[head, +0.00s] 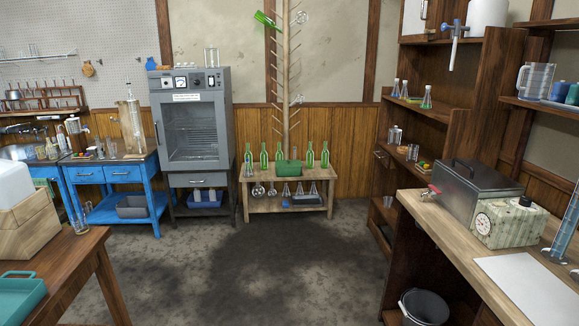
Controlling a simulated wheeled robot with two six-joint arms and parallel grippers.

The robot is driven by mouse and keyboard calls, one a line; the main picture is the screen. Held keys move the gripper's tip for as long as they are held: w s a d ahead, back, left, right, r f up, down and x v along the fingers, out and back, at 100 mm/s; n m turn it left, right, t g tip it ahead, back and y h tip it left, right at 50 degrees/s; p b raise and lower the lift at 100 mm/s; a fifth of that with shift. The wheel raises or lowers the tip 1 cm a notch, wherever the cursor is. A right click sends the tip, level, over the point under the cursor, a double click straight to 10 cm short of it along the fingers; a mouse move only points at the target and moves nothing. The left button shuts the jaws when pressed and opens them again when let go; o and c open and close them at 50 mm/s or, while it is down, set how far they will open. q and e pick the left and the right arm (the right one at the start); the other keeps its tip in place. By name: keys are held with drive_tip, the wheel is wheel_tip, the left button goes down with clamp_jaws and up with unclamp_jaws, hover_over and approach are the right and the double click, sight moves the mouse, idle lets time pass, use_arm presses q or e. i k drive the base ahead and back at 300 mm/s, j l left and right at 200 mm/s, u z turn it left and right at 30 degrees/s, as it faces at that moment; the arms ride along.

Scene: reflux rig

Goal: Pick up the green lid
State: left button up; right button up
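I cannot pick out a green lid for certain. Small green and orange pieces (424,166) lie on the wooden shelf unit at the right, too small to make out. A green box-shaped thing (288,167) sits among green bottles on the low wooden bench at the back. A teal tray (18,297) lies on the wooden table at the lower left. Neither of my grippers is in view.
Open floor (250,270) lies between the left wooden table (75,262) and the right workbench (460,240). A dark bucket (424,306) stands under the workbench. A grey oven (193,125) and blue tables (120,172) line the back left.

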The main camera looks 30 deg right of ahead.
sight(296, 163)
drive_tip(key=i+l+z, duration=0.3)
drive_tip(key=i, duration=0.25)
drive_tip(key=i+l+z, duration=0.25)
drive_tip(key=i, duration=0.3)
drive_tip(key=i+z, duration=0.3)
drive_tip(key=i, duration=0.25)
drive_tip(key=i+j+z, duration=0.15)
drive_tip(key=i, duration=1.85)
